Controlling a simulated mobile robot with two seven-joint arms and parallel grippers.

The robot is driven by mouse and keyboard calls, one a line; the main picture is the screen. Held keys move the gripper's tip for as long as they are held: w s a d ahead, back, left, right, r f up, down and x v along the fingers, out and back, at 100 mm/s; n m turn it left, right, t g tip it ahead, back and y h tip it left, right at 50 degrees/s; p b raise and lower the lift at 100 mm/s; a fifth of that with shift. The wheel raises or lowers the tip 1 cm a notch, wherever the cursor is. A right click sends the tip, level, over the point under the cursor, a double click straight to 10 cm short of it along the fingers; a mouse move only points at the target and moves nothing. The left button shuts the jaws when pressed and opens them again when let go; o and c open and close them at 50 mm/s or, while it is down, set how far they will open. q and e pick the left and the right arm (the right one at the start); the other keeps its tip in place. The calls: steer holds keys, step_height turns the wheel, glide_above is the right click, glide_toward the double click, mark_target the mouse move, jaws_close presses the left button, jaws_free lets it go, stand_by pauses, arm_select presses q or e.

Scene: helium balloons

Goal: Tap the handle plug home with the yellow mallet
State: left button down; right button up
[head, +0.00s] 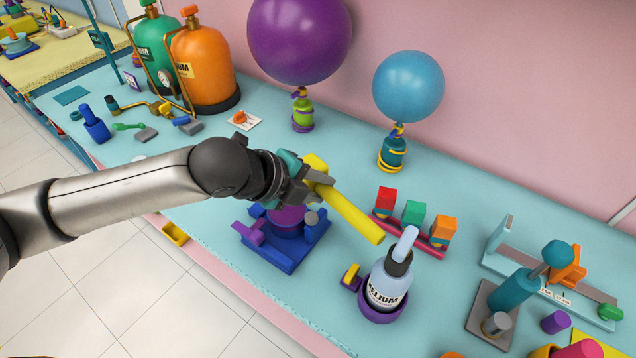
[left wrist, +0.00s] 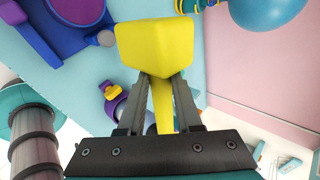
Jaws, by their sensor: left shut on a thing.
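My left gripper (head: 312,186) is shut on the yellow mallet (head: 350,214) above the blue fixture. In the head view the mallet's handle slopes down to the right, with its blocky head at the upper left. In the left wrist view the mallet head (left wrist: 155,45) is beyond the fingers and the handle runs back between them. Below, the blue fixture (head: 285,262) holds a purple round part (head: 287,222), partly hidden by the gripper and mallet. A grey round knob (head: 312,218) is at its right; I cannot tell if it is the handle plug. My right gripper is out of view.
A light-blue helium bottle (head: 388,288) stands in a purple ring holder, right of the fixture. Red, green and orange blocks (head: 413,213) sit on a pink rack behind. Purple (head: 299,38) and blue (head: 408,86) balloons stand near the pink wall. Gas tanks (head: 205,70) stand at back left.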

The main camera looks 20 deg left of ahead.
arm_select(q)
steer(key=shift+r+p, duration=0.35)
steer(key=shift+r, duration=0.3)
steer(key=shift+f, duration=0.1)
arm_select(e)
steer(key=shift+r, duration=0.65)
arm_select(q)
step_height(320, 180, down, 10)
steer(key=b, duration=0.4)
steer(key=shift+s+b, duration=0.25)
steer(key=shift+b, duration=0.15)
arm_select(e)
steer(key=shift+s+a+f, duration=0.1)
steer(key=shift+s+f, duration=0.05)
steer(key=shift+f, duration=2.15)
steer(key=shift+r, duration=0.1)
arm_select(q)
steer(key=r+p, duration=0.1)
steer(key=p, duration=0.1)
steer(key=r+p, duration=0.4)
steer(key=shift+w+r, duration=0.25)
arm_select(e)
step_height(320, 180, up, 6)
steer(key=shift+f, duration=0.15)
